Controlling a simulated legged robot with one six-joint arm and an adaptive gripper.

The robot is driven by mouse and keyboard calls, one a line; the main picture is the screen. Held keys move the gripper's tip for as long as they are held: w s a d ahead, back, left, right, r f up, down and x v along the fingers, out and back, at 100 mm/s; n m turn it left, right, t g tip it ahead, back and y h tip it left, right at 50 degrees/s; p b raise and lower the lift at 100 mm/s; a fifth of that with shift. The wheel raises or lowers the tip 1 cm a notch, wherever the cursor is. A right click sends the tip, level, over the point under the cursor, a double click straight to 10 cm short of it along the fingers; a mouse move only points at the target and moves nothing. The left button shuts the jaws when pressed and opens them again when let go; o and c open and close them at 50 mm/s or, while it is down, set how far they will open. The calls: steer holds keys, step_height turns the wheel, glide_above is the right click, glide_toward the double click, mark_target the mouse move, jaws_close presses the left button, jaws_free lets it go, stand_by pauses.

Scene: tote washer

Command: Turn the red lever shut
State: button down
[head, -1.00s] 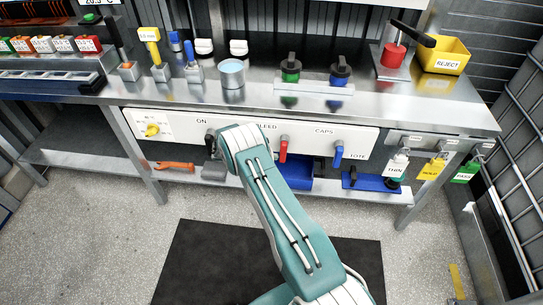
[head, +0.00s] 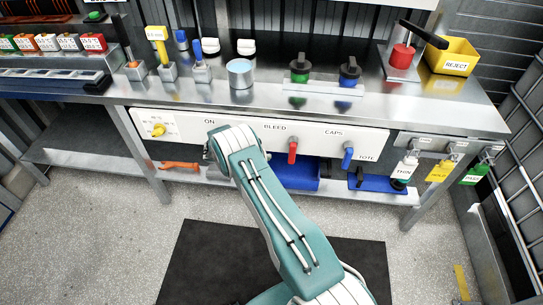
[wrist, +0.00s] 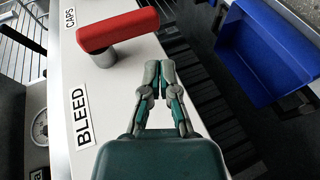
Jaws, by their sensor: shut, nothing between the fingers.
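The red lever (head: 292,150) sits on the white panel under the bench, right of the word BLEED, and points down. In the wrist view the red lever (wrist: 115,30) is a thick red bar on a grey round stem, standing off the panel. My gripper (wrist: 158,70) is shut and empty, its fingertips together. In the wrist view it lies just below the lever's free end, apparently apart from it; the depth gap is hard to judge. In the head view my arm hides the fingers, left of the lever.
A blue lever (head: 348,155) is right of the red one, and a yellow knob (head: 157,129) is at the panel's left. A blue bin (wrist: 270,50) is on the shelf below. Tags hang at the right. The floor in front is clear.

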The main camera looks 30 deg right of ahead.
steer(key=w+a, duration=0.2)
steer(key=a, duration=0.6)
steer(key=shift+w+r, duration=0.15)
steer(key=shift+w, duration=0.05)
